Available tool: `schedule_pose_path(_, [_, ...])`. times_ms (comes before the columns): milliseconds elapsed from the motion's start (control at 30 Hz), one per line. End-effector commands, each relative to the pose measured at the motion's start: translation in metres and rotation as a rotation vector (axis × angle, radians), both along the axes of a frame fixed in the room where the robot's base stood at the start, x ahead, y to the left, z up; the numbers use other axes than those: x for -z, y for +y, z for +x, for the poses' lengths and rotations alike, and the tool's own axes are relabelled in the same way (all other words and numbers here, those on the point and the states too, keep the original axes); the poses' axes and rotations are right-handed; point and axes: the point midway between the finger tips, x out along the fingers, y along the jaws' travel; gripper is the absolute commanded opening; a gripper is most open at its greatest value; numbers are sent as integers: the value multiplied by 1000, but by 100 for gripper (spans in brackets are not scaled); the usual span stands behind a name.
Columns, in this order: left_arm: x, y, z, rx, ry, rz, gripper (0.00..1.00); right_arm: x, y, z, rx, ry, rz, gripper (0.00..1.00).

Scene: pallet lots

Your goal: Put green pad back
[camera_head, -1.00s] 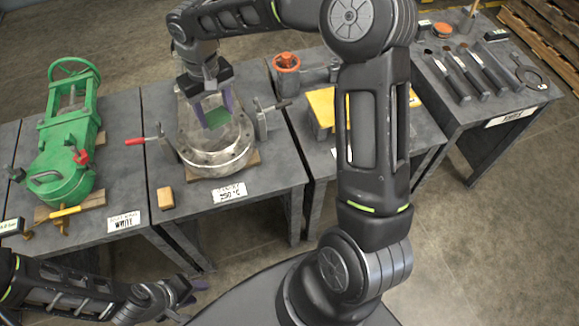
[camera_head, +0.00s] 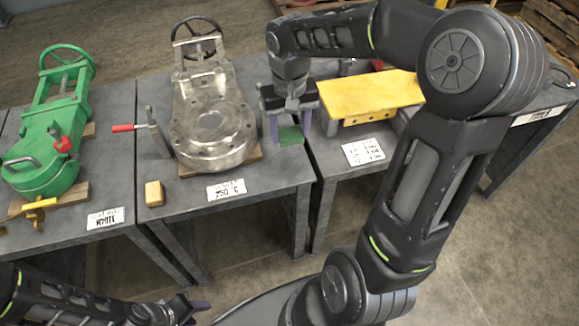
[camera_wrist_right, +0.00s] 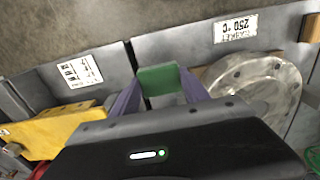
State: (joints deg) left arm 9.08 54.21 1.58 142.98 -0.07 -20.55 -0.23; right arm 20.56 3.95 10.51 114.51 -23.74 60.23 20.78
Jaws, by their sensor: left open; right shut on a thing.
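The green pad (camera_head: 290,136) is a small flat plate between the purple fingers of my right gripper (camera_head: 290,128). The gripper is shut on it, pointing down, near the gap between the grey valve's table and the table with the yellow block. The pad also shows in the right wrist view (camera_wrist_right: 159,79), held between the fingertips. I cannot tell its exact height above the tables. My left gripper (camera_head: 190,306) is open and empty at the bottom of the head view, away from the tables.
A green valve (camera_head: 45,151) and small wooden block (camera_head: 154,193) are further left.

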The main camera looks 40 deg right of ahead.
Motion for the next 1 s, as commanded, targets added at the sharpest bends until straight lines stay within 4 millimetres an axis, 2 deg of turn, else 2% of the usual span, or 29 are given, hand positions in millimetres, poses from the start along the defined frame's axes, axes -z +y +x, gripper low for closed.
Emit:
schedule_pose_path(167, [1,0,0,0,0,0,43,5,0,0,-1,1,0,16])
schedule_pose_path(500, [11,0,0,0,0,0,43,59,0,0,-1,2,0,16])
schedule_pose_path(867, [11,0,0,0,0,0,43,64,0,1,-1,0,-1,16])
schedule_pose_path(1000, [15,0,0,0,0,0,43,78,0,0,-1,3,1,16])
